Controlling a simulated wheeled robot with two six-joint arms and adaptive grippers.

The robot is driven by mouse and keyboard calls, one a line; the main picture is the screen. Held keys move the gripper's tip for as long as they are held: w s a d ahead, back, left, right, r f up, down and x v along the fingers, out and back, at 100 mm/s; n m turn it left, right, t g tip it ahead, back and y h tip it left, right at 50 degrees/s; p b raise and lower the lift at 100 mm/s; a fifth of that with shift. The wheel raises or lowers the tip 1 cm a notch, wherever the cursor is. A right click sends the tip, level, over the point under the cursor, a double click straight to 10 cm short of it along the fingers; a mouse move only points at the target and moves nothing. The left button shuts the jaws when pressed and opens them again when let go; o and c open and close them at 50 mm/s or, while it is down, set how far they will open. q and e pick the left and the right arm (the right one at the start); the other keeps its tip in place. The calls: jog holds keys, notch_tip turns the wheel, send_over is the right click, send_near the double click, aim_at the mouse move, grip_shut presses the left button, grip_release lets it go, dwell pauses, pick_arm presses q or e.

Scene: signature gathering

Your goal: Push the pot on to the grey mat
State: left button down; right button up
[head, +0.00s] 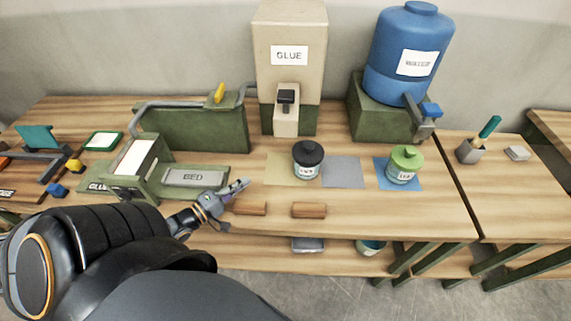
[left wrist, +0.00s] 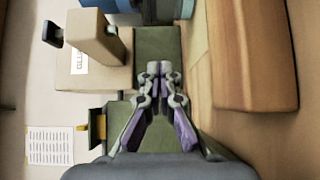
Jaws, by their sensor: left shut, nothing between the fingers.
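A pot with a black lid (head: 307,156) stands upright in the head view, over the right part of a yellowish mat (head: 279,170). The grey mat (head: 343,172) lies just right of it; I cannot tell whether the pot's base overlaps its left edge. A second pot with a green lid (head: 405,163) stands on a blue mat (head: 381,173). My left gripper (head: 245,183) is shut and empty, left of the black-lidded pot and apart from it. Its closed fingers show in the left wrist view (left wrist: 160,70), where I make out no pot. My right gripper is not in view.
Two wooden blocks (head: 309,210) lie near the table's front edge, one close to my left gripper. A glue dispenser (head: 290,60) and a blue water tank (head: 408,55) stand behind the mats. A green press (head: 140,160) is at left. The grey mat is bare.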

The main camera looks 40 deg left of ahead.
pick_arm(q)
jog(key=x, duration=0.3)
jog(key=b+x, duration=0.1)
jog(key=x, duration=0.2)
jog(key=shift+a+f, duration=0.15)
jog(key=shift+a, duration=0.1)
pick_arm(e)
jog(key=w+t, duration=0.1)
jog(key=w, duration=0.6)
pick_arm(q)
jog(key=b+x, duration=0.2)
jog(key=x, duration=0.5)
jog(key=shift+w+d+b, duration=0.1)
jog(key=shift+d+b, duration=0.05)
jog(key=shift+b, duration=0.25)
jog(key=shift+w+d, duration=0.7)
jog(key=shift+d, duration=0.3)
jog(key=shift+w+d, duration=0.35)
jog(key=shift+d, duration=0.3)
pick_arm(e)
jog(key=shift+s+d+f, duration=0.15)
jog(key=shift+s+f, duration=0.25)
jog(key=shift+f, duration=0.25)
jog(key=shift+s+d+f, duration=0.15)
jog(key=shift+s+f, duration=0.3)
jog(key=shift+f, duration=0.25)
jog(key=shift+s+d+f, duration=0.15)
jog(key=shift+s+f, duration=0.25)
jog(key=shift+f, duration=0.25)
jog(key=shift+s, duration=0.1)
